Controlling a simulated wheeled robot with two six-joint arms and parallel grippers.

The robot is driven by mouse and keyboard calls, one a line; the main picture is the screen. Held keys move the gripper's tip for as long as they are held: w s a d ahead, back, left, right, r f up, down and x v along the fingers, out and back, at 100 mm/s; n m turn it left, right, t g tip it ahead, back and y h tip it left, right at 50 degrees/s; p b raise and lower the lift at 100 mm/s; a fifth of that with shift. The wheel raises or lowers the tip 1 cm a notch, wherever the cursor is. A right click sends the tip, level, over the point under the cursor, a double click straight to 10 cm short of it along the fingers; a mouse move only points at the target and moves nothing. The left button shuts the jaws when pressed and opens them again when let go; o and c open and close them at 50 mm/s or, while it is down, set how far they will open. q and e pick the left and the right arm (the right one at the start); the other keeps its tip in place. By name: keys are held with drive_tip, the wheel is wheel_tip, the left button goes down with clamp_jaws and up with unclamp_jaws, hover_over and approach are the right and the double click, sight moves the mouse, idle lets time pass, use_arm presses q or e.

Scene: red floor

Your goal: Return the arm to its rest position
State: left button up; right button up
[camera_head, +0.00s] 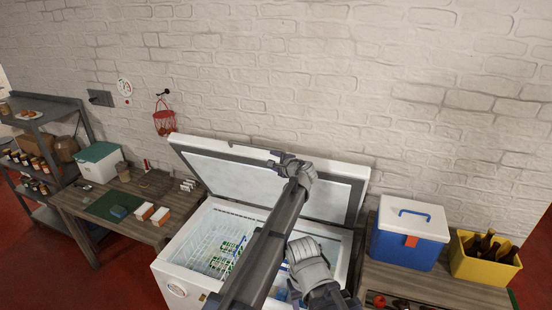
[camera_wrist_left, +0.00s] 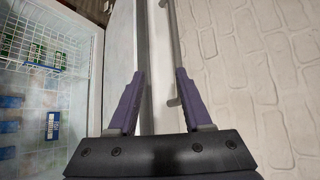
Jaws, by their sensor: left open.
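My left arm reaches up across the chest freezer (camera_head: 175,287) in the head view. Its gripper (camera_head: 283,160) is at the upper edge of the raised lid (camera_head: 235,178). In the left wrist view the two purple fingers of this gripper (camera_wrist_left: 159,98) are apart. The lid's edge (camera_wrist_left: 143,55) and a thin grey bar (camera_wrist_left: 175,45) show beyond and between them; I cannot tell whether the fingers touch the lid. The freezer stands open, with a white wire basket (camera_head: 212,247) and green-and-white packs inside. My right gripper is not in view.
A white brick wall (camera_head: 400,100) stands close behind the lid. A blue-and-white cooler (camera_head: 408,235) and a yellow crate of bottles (camera_head: 484,262) stand on the right table. The left workbench (camera_head: 150,190) holds a green-lidded box (camera_head: 98,162) and small boxes.

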use_arm(q)
drive_tip(key=s+a+f+n+g+h, duration=0.1)
drive_tip(key=s+a+f+n+g, duration=0.2)
drive_tip(key=s+a+f+n, duration=0.5)
drive_tip(key=s+a+f+n+g+h, duration=0.15)
drive_tip(key=s+a+g, duration=0.35)
drive_tip(key=s, duration=0.8)
drive_tip(key=s+f+n+g+h, duration=0.2)
drive_tip(key=s+f+n+h, duration=0.1)
drive_tip(key=s, duration=0.8)
drive_tip(key=s+f+n+g+h, duration=0.1)
drive_tip(key=s+f+n+h, duration=0.2)
drive_tip(key=s, duration=0.9)
drive_tip(key=s+d+f+m+b, duration=0.1)
drive_tip(key=d+f+b, duration=0.3)
drive_tip(key=f+b, duration=0.4)
drive_tip(key=s+d+f+m+g+y+b, duration=0.1)
drive_tip(key=d+f+b, duration=0.3)
drive_tip(key=f+b, duration=0.4)
drive_tip(key=s+d+f+m+y+b, duration=0.1)
drive_tip(key=s+d+f+b, duration=0.1)
drive_tip(key=f+b, duration=0.6)
drive_tip(key=shift+d, duration=0.9)
drive_tip(key=shift+m, duration=0.25)
